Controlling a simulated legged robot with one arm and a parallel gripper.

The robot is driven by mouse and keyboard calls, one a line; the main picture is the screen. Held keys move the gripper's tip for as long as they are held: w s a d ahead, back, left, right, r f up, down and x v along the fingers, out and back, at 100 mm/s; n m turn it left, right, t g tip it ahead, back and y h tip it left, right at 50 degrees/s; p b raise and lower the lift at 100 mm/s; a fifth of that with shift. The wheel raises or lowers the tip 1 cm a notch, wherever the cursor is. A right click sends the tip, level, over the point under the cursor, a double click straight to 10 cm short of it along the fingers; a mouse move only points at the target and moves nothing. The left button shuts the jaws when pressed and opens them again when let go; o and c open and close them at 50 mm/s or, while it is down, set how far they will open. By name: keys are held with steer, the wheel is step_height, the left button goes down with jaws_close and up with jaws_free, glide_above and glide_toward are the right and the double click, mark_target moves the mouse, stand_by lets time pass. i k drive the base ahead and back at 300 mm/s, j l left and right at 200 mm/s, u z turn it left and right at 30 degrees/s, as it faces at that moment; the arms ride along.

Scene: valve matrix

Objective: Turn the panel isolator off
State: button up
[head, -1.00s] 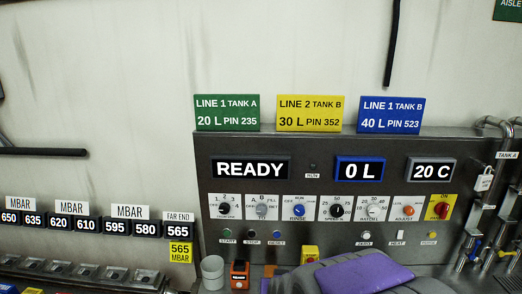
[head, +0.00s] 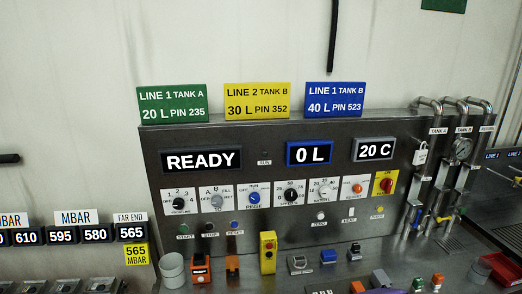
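The control panel (head: 270,205) stands upright against the wall. At the right end of its row of knobs is a red rotary switch (head: 387,186) on a yellow plate, which looks like the panel isolator. The word ON shows at the top of that plate; the exact pointing of the red handle is too small to tell. My gripper is not in view, and nothing covers the switch.
On the counter in front stand a grey cup (head: 173,271), an orange device (head: 201,271), a yellow button box (head: 268,253) and a red tray (head: 503,268).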

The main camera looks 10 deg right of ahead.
mark_target(386, 184)
steer(key=i+l+z, duration=0.1)
steer(key=i+l, duration=0.2)
steer(key=i+l+z, duration=0.15)
steer(key=i, duration=0.4)
